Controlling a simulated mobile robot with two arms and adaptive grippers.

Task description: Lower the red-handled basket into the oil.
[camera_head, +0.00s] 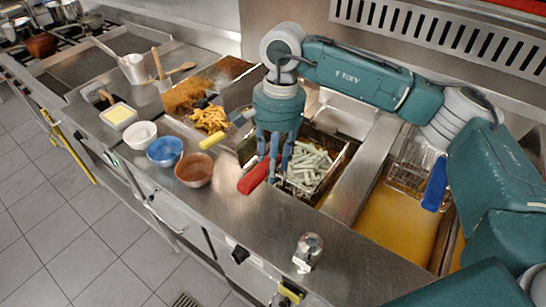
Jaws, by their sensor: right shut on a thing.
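The red-handled basket (345,160) is a wire basket holding pale, uncooked-looking sticks (306,168). It sits at or over the middle fryer well, and its red handle (253,177) points toward the front left. My right gripper (275,180) reaches down from above and is shut on the basket's handle end, between the red grip and the basket. The gripper's fingers hide part of the handle and basket. The oil under this basket is hidden, and I cannot tell how high the basket hangs. My left gripper is not in view.
A blue-handled basket (411,163) stands right, over amber oil (398,226). Golden fries (209,119) lie left, near a yellow handle (213,142). White (141,134), blue (164,151) and brown bowls (194,170) line the counter's front. A shaker (308,250) stands near the front edge.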

